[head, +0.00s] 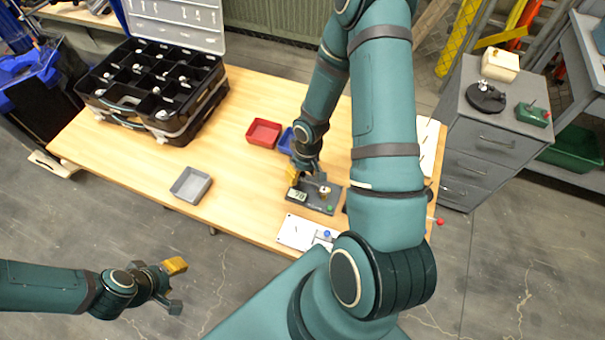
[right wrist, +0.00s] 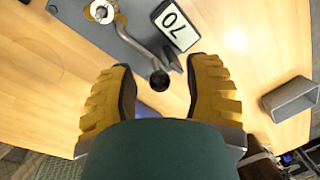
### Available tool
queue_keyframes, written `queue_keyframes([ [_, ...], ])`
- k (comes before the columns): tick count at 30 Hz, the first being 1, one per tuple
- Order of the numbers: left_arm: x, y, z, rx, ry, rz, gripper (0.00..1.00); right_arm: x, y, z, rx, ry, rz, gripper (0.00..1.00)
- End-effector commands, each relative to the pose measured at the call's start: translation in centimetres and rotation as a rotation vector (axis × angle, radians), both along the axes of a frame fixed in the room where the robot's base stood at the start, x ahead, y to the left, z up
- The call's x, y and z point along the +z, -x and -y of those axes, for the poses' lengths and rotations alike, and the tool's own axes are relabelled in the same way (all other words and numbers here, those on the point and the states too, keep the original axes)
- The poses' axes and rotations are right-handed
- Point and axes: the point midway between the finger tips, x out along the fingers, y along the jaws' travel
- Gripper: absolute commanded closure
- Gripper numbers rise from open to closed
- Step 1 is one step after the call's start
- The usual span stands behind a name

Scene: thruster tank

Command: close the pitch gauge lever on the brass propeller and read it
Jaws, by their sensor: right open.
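The pitch gauge (head: 318,208) is a dark grey plate near the front right of the workbench, with a white digital display (head: 297,194). In the right wrist view the display (right wrist: 176,26) shows digits that look like 70. The brass propeller (right wrist: 102,11) sits on a pale round mount, partly cut by the top edge. A metal lever (right wrist: 140,50) runs from there to a black knob (right wrist: 160,81). My right gripper (right wrist: 161,66) is open, its yellow fingers on either side of the knob, apart from it. My left gripper (head: 178,285) is open and empty, off the bench's front.
Red (head: 263,133) and blue (head: 286,141) bins stand behind the gauge, and a grey bin (head: 191,185) to its left. A black parts case (head: 150,92) fills the back left. A white plate (head: 296,232) lies in front. A grey cabinet (head: 480,140) stands right.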

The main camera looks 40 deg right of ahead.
Motion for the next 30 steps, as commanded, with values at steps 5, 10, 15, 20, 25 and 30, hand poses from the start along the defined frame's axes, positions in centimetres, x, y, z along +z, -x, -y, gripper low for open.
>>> queue_keyframes([
  [5,-0.02,0.0,0.01,0.0,0.0,0.0,0.53,-0.13,-0.02,0.0,-0.001,0.0,0.0,0.5],
  [10,-0.01,0.0,0.01,-0.001,0.0,0.0,0.53,-0.11,-0.01,0.0,0.0,0.0,0.0,0.65],
  [15,-0.01,0.01,0.01,-0.001,0.0,0.0,0.53,-0.1,0.0,-0.01,0.0,0.0,0.0,1.0],
  [20,-0.01,0.01,0.01,-0.001,0.0,0.0,0.53,-0.08,-0.03,0.01,-0.001,0.0,0.001,1.0],
  [25,-0.18,0.0,0.02,-0.001,0.0,0.0,0.53,-0.09,-0.26,-0.03,0.002,0.016,-0.024,1.0],
  [30,-0.68,0.01,0.04,-0.001,-0.001,-0.001,0.53,0.04,-0.76,-0.3,0.005,0.07,-0.126,1.0],
])
